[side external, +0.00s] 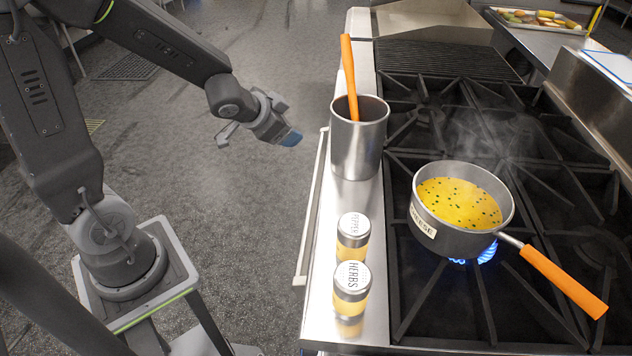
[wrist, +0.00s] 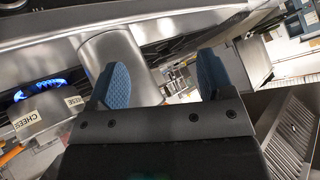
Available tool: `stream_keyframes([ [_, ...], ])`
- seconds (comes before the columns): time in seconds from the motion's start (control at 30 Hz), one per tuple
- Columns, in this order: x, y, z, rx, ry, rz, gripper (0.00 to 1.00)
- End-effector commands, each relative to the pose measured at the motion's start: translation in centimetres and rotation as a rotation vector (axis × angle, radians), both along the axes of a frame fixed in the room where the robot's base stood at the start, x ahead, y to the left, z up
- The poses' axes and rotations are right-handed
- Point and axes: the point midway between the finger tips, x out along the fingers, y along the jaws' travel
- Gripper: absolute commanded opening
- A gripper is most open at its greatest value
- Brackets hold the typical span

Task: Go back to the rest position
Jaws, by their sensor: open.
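My gripper (side external: 262,134) hangs over the floor to the left of the stove counter, apart from everything. In the wrist view my gripper (wrist: 158,85) shows two blue-padded fingers spread apart with nothing held between them. The steel canister (side external: 357,140) with an orange-handled utensil (side external: 349,75) in it stands on the counter ledge, right of my gripper. The canister (wrist: 105,50) also shows behind the fingers in the wrist view.
A pot (side external: 440,238) labelled CHEESE, holding yellow, green-flecked food, sits over a lit blue flame (side external: 485,254); its orange handle (side external: 565,283) points front right. A pepper shaker (side external: 353,238) and a herbs shaker (side external: 351,288) stand on the ledge. Floor (side external: 235,230) near my arm is clear.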

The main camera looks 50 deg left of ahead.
Motion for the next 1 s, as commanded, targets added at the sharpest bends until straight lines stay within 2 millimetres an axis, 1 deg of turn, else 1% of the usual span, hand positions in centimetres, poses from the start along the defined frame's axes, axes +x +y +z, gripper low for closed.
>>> stream_keyframes([
  [0.03, -1.0, -0.6, 1.9, 0.006, 0.000, 0.039, 0.74],
  [0.1, -2.7, -1.5, 3.8, -0.005, 0.025, 0.099, 0.74],
  [0.17, -4.5, -2.4, 5.2, -0.027, 0.053, 0.140, 0.74],
  [0.2, -5.7, -3.1, 6.1, -0.049, 0.072, 0.162, 0.74],
  [0.27, -7.7, -4.4, 7.1, -0.087, 0.107, 0.184, 0.74],
  [0.3, -9.1, -5.2, 7.7, -0.116, 0.131, 0.191, 0.74],
  [0.4, -12.3, -7.3, 8.8, -0.188, 0.191, 0.188, 0.74],
  [0.53, -15.4, -9.4, 9.6, -0.262, 0.255, 0.162, 0.74],
  [0.6, -16.4, -10.1, 9.8, -0.287, 0.279, 0.150, 0.74],
  [0.7, -17.1, -10.5, 9.9, -0.301, 0.295, 0.141, 0.74],
  [1.0, -17.1, -10.5, 9.9, -0.301, 0.295, 0.141, 0.74],
])
